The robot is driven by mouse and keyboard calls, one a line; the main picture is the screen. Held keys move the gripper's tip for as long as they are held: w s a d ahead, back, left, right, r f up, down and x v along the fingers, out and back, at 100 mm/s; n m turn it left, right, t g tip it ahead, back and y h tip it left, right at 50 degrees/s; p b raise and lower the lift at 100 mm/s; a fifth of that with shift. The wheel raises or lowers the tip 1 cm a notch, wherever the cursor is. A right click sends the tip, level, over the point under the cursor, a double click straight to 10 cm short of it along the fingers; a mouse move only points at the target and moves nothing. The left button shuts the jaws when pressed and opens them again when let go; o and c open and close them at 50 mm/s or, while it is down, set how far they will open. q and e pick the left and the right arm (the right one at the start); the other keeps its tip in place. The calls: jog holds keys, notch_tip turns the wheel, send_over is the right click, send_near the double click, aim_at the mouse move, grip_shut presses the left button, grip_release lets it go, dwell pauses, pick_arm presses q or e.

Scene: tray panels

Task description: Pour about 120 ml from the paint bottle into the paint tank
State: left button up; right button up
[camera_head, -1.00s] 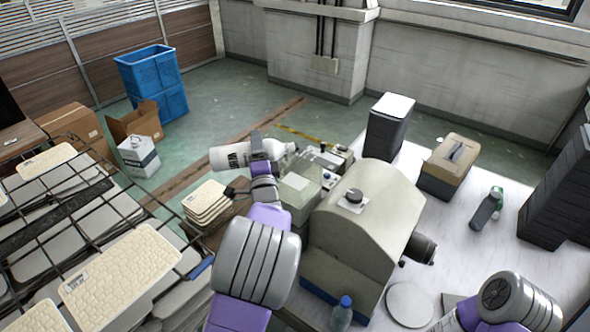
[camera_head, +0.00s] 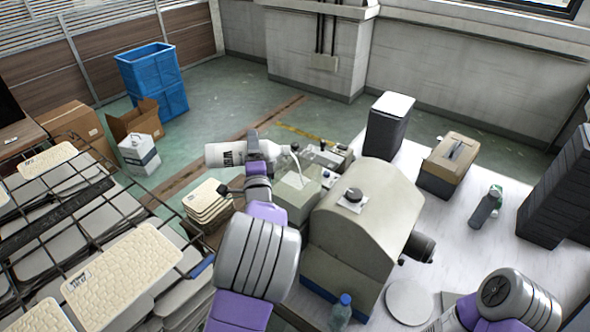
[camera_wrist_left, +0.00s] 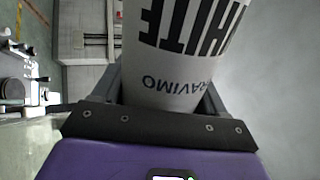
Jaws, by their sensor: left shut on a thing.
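The paint bottle (camera_head: 225,154), white with dark lettering, lies nearly horizontal in my left gripper (camera_head: 256,147), its neck to the right. My left gripper is shut around its body. In the left wrist view the bottle (camera_wrist_left: 178,60) fills the space between the fingers. A thin white stream (camera_head: 297,164) falls from the mouth, above the open-topped paint tank (camera_head: 291,207), a pale box left of the big beige machine. The paint level inside the tank is hard to tell. My right gripper is out of view; only part of my right arm shows at the lower right.
The domed beige machine (camera_head: 368,215) stands close to the right of the tank. Stacked tray panels (camera_head: 207,201) sit to the left, beside a wire rack (camera_head: 93,240) with more panels.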

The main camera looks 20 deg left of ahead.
pick_arm(q)
jog(key=shift+s+a+m, duration=0.1)
jog(key=shift+a+m, duration=0.05)
jog(key=shift+m, duration=0.25)
dwell(0.8)
jog(key=n+b, duration=0.1)
jog(key=n, duration=0.1)
jog(key=f+n+y+b, duration=0.1)
jog(key=n+b, duration=0.1)
jog(key=n, duration=0.1)
jog(key=shift+s+a+g+y, duration=0.1)
jog(key=shift+a+g+y, duration=0.1)
jog(key=shift+g+y, duration=0.15)
jog(key=shift+r, duration=0.2)
dwell(0.3)
